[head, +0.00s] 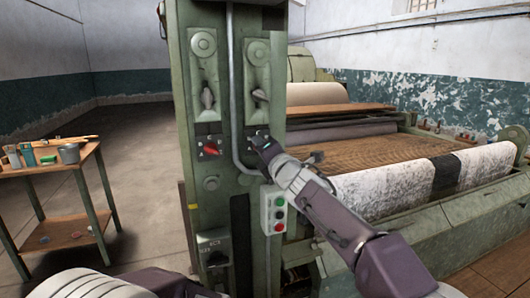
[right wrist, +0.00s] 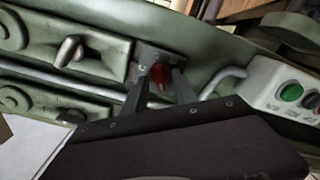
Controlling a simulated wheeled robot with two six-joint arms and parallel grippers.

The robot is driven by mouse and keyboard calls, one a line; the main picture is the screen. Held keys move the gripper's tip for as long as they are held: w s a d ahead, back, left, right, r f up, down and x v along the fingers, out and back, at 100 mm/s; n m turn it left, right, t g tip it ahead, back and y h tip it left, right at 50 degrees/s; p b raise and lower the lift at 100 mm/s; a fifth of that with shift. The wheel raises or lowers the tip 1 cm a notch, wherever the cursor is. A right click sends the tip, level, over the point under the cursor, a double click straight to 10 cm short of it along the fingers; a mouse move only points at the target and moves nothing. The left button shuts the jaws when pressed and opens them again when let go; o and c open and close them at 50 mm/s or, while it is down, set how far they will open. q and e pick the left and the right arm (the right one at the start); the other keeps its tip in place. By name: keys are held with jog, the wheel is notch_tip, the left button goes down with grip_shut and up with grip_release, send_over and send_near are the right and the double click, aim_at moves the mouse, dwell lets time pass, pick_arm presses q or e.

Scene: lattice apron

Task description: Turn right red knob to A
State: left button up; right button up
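The right red knob (right wrist: 160,75) sits on a dark square plate on the green machine. In the right wrist view it shows between the two fingertips of my right gripper (right wrist: 161,82). The fingers stand apart on either side of the knob; a firm touch on it cannot be made out. In the head view my right gripper (head: 262,141) covers most of the right knob and its plate. Letter marks near it are too small to read. The left red knob (head: 209,149) is in plain view, tilted on its own plate. My left gripper is out of view.
A grey pipe (head: 232,90) runs down between the knobs and bends below the right one. Two metal levers (head: 207,97) (head: 259,96) stand above. A button box (head: 274,212) is below my right gripper. A wooden table (head: 84,160) with tools stands left.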

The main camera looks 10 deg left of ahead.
jog(key=b+v, duration=0.3)
jog(key=v, duration=0.5)
jog(key=shift+s+d, duration=0.25)
jog(key=shift+s, duration=0.05)
